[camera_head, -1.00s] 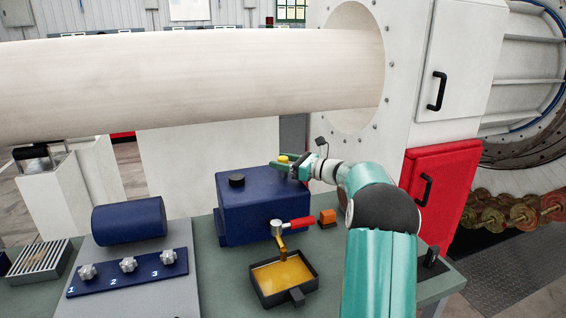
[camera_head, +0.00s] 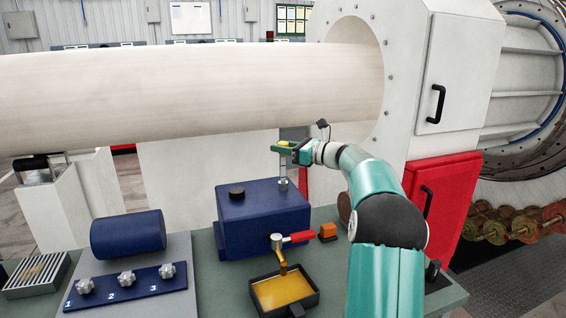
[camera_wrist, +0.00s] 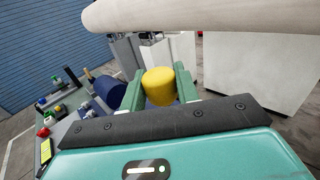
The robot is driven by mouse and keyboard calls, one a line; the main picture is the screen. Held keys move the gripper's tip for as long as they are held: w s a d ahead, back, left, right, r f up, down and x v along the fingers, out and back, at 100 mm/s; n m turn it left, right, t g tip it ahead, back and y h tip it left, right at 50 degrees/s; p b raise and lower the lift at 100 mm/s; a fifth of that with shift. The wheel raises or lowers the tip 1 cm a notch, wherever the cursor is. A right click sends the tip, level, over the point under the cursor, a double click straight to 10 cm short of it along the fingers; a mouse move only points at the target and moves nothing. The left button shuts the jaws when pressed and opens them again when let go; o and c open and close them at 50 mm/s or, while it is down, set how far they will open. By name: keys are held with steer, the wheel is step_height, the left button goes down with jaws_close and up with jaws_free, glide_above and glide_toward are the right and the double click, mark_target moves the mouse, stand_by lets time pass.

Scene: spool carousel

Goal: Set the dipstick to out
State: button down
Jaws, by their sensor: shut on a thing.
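My gripper (camera_head: 284,147) is shut on the yellow dipstick knob, a little above the dark blue tank (camera_head: 262,217). In the wrist view the yellow dipstick knob (camera_wrist: 158,86) sits between the two green fingers. The dipstick's pale metal stem (camera_head: 283,172) shows below the gripper and runs down toward the top right of the tank. A short collar stands on the tank top there. I cannot tell whether the stem's lower end is still inside the tank. The tank also has a black cap on top.
A tap with a red handle (camera_head: 300,237) sits on the tank's front, over a black tray (camera_head: 313,299) of amber oil. An orange block (camera_head: 328,231) stands right of the tank. A large pale cylinder (camera_head: 180,95) spans behind and above.

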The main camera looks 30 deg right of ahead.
steer(key=shift+r, duration=0.1)
steer(key=c, duration=1.1)
jaws_free()
steer(key=shift+o, duration=0.2)
steer(key=v, duration=1.3)
steer(key=shift+s+d, duration=0.25)
steer(key=shift+s, duration=0.05)
